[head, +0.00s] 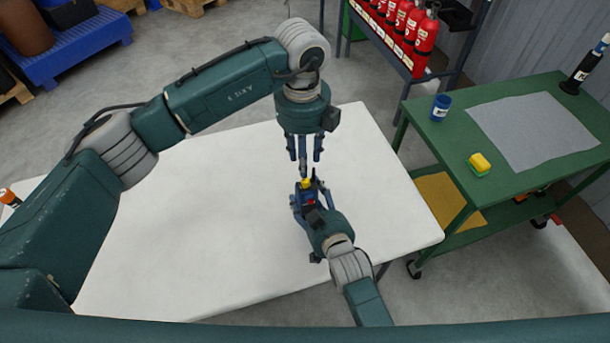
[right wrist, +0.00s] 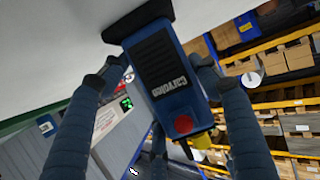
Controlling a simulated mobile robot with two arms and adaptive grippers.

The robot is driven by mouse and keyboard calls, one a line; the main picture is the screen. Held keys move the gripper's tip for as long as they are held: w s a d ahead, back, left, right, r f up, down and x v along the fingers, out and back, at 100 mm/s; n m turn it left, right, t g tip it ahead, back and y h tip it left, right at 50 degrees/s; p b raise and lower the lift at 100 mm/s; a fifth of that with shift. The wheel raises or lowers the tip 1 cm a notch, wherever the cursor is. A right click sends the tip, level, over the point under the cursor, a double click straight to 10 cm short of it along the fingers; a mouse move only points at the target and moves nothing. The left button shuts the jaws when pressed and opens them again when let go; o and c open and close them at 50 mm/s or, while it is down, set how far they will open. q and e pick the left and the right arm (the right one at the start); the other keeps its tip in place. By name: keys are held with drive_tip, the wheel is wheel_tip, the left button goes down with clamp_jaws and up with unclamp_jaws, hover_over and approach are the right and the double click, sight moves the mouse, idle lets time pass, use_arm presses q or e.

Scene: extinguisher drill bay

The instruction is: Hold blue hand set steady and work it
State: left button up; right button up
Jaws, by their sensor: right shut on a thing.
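The blue hand set (right wrist: 165,75) shows large in the right wrist view, with a dark ribbed panel, white lettering, a red button and a yellow part at its end. My right gripper (right wrist: 155,70) is shut on it, with fingers along both sides. In the head view the hand set (head: 308,199) is small and partly hidden by my right gripper (head: 312,202), its yellow part upward, over the white table. My left gripper (head: 304,160) points down just above it, fingers apart and nothing seen between them. Whether a fingertip touches the yellow part is unclear.
The white table (head: 190,220) is otherwise mostly bare. A green cart (head: 440,145) at right carries a grey mat (head: 530,130), a blue can (head: 440,108), a yellow sponge-like block (head: 479,163) and a dark bottle. Red extinguishers (head: 425,45) stand on a rack behind.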

sight(305, 180)
use_arm(q)
wheel_tip(305, 180, down, 8)
drive_tip(key=shift+d+r, duration=0.1)
drive_tip(key=shift+c, duration=0.5)
clamp_jaws()
